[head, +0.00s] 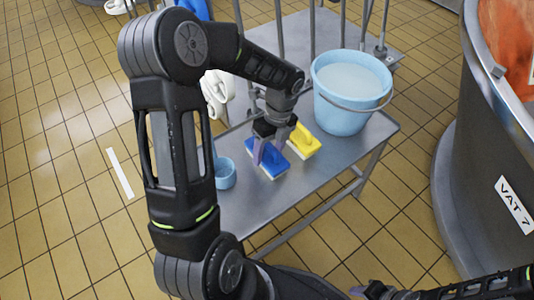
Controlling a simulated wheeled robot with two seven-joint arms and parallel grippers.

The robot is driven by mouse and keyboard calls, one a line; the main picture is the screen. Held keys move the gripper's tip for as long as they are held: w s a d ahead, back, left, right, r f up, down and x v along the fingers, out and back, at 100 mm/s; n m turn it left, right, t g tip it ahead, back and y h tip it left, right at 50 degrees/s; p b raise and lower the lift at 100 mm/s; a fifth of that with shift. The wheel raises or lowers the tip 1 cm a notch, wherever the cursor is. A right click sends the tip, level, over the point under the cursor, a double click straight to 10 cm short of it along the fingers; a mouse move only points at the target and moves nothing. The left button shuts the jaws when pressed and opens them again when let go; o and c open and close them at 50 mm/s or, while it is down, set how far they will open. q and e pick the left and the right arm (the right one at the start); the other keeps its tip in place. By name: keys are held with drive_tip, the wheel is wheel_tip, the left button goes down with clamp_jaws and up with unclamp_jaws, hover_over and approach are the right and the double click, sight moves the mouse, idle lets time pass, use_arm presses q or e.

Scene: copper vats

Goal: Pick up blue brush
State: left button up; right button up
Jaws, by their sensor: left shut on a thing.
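The blue brush (273,164), with a pale underside, is at the metal table (318,177), between a small blue cup and a yellow brush. My left gripper (267,149) reaches down from above and is shut on the blue brush. Its fingers hide part of the brush's top. I cannot tell whether the brush touches the table top or hangs just above it. My right arm comes in at the bottom right corner, low and away from the table. Its gripper (367,290) is partly cut off by the lower edge, and its jaws are unclear.
The yellow brush (304,142) lies close behind the blue one. A light blue bucket (345,110) of cloudy liquid stands behind right. The blue cup (225,175) is at left. A white cloth-like thing (216,90) hangs behind my arm. A large vat (500,165) stands right.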

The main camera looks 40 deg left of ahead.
use_arm(q)
drive_tip(key=shift+r, duration=0.1)
wheel_tip(320, 180, up, 10)
drive_tip(key=p, duration=0.3)
idle(0.5)
drive_tip(key=o, duration=1)
drive_tip(key=c, duration=0.9)
drive_tip(key=shift+d, duration=0.1)
